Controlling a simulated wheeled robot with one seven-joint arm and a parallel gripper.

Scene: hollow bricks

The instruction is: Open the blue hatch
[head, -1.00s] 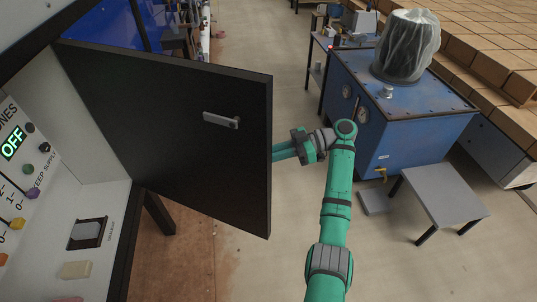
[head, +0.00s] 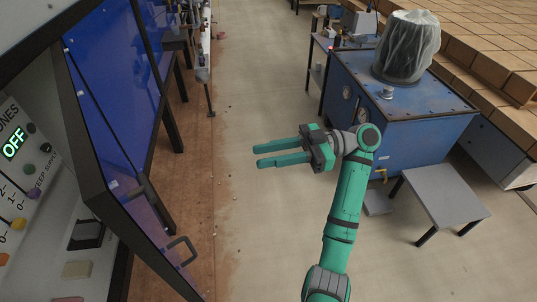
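A blue-tinted see-through panel with a black frame (head: 148,225), which I take to be the blue hatch, stands at a steep angle at the left. A dark D-shaped handle (head: 182,250) sticks out near its lower right. I cannot tell exactly where this panel ends and the blue panes behind begin. My gripper (head: 260,156) is to the right, above the floor, pointing left. Its two green fingers are parallel and apart, with nothing between them. It touches neither the panel nor the handle.
The control panel with "OFF" (head: 14,146) is at the far left. A blue machine (head: 415,145) with a plastic-wrapped drum (head: 407,45) and a grey low table (head: 440,193) stand right of my arm. Bare floor (head: 245,230) lies between gripper and panel.

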